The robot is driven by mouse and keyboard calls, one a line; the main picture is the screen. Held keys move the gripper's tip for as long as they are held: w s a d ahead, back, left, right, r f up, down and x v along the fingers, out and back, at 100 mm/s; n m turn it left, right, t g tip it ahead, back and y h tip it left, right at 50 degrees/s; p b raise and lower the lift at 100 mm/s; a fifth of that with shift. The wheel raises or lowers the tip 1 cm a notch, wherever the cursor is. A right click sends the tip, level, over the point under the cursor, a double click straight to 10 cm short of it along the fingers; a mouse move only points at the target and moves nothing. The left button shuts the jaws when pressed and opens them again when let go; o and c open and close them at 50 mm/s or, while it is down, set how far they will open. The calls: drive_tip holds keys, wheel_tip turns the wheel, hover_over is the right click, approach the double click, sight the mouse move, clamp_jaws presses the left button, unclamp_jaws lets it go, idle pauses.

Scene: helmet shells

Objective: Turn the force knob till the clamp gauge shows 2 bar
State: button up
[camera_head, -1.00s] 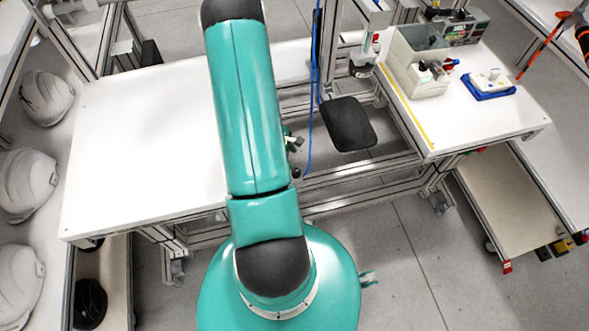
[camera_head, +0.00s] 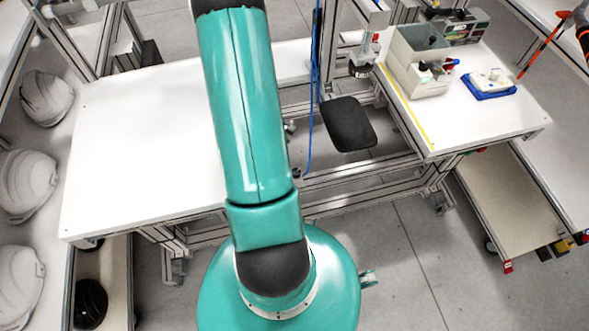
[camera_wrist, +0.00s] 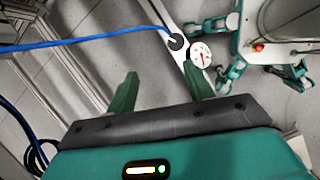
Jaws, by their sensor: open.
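In the wrist view a round white gauge (camera_wrist: 200,54) with a red needle sits on a pale metal bar, just beyond my right fingertip. Its scale is too small to read. A black round knob-like part (camera_wrist: 179,43) is on the same bar, left of the gauge, where the blue hose ends. I cannot tell for sure that it is the force knob. My gripper (camera_wrist: 160,69) is open, its two green fingers apart with nothing between them. Knob and gauge lie ahead of the fingertips and look apart from them. In the head view my arm hides the gripper.
The blue hose (camera_wrist: 85,41) crosses the wrist view from the left. In the head view a bare white table (camera_head: 140,130) stands left, and another table (camera_head: 500,125) at right carries a grey bin (camera_head: 415,75) and a blue tray (camera_head: 490,92). White helmet shells (camera_head: 25,180) line the left edge.

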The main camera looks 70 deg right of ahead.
drive_tip(key=shift+v, duration=2.95)
drive_tip(key=shift+w+d+r, duration=0.1)
drive_tip(key=v, duration=1.3)
drive_tip(key=shift+r, duration=0.35)
drive_tip(key=shift+w, duration=0.1)
drive_tip(key=w+a+r+m+t+h, duration=0.1)
drive_tip(key=w+a+r+t, duration=0.1)
drive_tip(key=w+a+r, duration=0.45)
drive_tip(key=w+a+r+t, duration=0.35)
drive_tip(key=a+r, duration=0.35)
drive_tip(key=a, duration=0.4)
drive_tip(key=s+a+r+t+y, duration=0.1)
drive_tip(key=a+r, duration=0.3)
drive_tip(key=a, duration=0.6)
drive_tip(key=s+a+r+t+y, duration=0.1)
drive_tip(key=a+r+t, duration=0.2)
drive_tip(key=a, duration=0.8)
drive_tip(key=shift+s+r+m+y, duration=0.25)
drive_tip(key=shift+r+m+y, duration=0.05)
drive_tip(key=shift+r, duration=0.55)
